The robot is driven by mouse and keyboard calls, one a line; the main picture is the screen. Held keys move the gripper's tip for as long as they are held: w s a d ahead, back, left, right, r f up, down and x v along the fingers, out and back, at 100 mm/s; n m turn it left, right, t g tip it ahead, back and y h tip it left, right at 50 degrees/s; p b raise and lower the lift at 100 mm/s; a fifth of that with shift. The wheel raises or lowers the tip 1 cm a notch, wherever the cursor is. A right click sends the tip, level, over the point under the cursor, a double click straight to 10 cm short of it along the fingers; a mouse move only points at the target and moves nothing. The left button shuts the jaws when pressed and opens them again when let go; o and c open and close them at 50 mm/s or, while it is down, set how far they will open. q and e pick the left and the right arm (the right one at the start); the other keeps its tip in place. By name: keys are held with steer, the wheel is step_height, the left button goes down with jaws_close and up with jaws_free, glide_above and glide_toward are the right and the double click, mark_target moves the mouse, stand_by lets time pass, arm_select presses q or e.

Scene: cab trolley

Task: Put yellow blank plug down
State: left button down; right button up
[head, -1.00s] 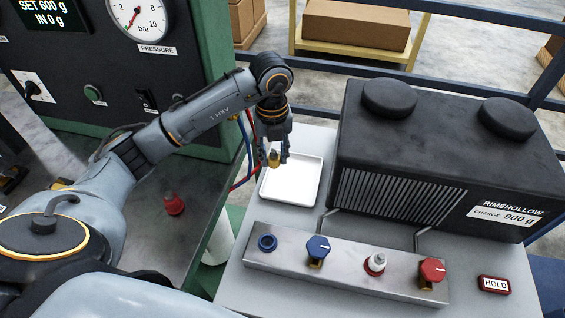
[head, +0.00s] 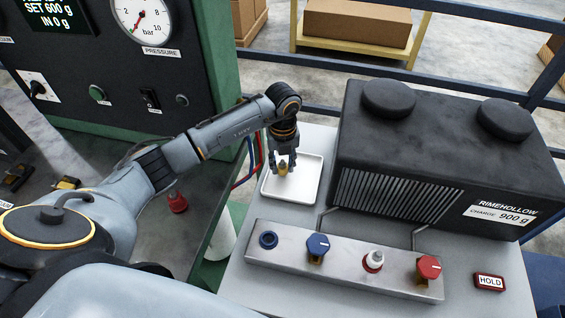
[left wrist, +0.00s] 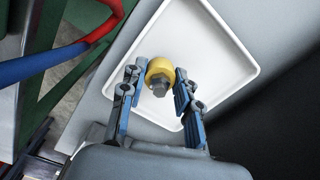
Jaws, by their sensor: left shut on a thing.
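The yellow blank plug (head: 283,170) is a small yellow cap with a grey hex end. It also shows in the left wrist view (left wrist: 160,72), between the fingers. My left gripper (head: 282,165) is shut on it over the white tray (head: 300,192). In the left wrist view the two blue-grey fingers of the gripper (left wrist: 161,82) stand on either side of the plug, and the tray (left wrist: 218,62) lies behind it. I cannot tell whether the plug touches the tray floor. My right gripper is not in view.
A metal manifold with a blue ring port (head: 268,240), a blue knob (head: 318,246), a white-tipped red fitting (head: 374,260) and a red knob (head: 429,268) stands in front. The black unit (head: 430,160) is close on the right. Hoses (head: 250,165) run left of the tray.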

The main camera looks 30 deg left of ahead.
mark_target(282, 161)
arm_select(q)
steer(key=c, duration=1)
jaws_free()
steer(key=shift+f, duration=0.15)
steer(key=shift+r, duration=0.35)
step_height(282, 161, up, 12)
steer(key=shift+f+b, duration=0.15)
steer(key=shift+b, duration=0.85)
